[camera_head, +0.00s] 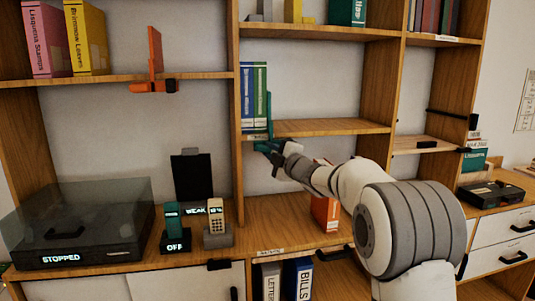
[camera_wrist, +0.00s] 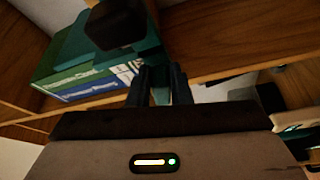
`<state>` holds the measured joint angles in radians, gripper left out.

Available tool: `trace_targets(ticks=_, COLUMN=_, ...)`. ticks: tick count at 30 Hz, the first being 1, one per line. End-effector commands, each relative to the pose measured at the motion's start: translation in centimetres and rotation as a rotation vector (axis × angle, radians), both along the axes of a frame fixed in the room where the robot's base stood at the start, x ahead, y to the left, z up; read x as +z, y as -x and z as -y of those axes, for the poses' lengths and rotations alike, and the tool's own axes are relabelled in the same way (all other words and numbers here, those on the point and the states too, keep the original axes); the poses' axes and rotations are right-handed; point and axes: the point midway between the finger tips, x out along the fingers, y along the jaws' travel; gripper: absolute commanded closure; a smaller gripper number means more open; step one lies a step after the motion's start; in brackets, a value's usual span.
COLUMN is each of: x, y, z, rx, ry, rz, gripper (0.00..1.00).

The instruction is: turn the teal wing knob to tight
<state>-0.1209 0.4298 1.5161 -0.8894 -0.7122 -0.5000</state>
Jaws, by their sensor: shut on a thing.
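A teal upright bookend (camera_head: 268,112) stands at the shelf's front edge, right of the green and blue books. My gripper (camera_head: 270,148) is just below the shelf edge at the foot of this piece. In the wrist view my gripper (camera_wrist: 162,88) is shut on a teal part (camera_wrist: 160,95), which I take to be the wing knob. The fingers and wrist hide most of the knob. Its turn position and any tight mark on it cannot be read. A dark rounded block (camera_wrist: 115,24) stands in front of the teal piece in the wrist view.
An orange bookend (camera_head: 155,58) sits on the upper left shelf edge. A glass-lidded turntable (camera_head: 72,230) reads STOPPED on the lower counter. Phones (camera_head: 214,222) stand beside it. An orange box (camera_head: 326,212) is under my arm. The shelf (camera_head: 325,127) right of the books is clear.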

Motion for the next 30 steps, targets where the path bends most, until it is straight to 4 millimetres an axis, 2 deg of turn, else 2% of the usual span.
trace_targets(ticks=12, x=0.39, y=0.00, z=0.01, rx=0.001, ry=0.233, rz=0.061, gripper=1.00)
trace_targets(ticks=30, x=0.32, y=0.03, z=-0.11, rx=0.003, ry=0.286, rz=0.077, gripper=1.00)
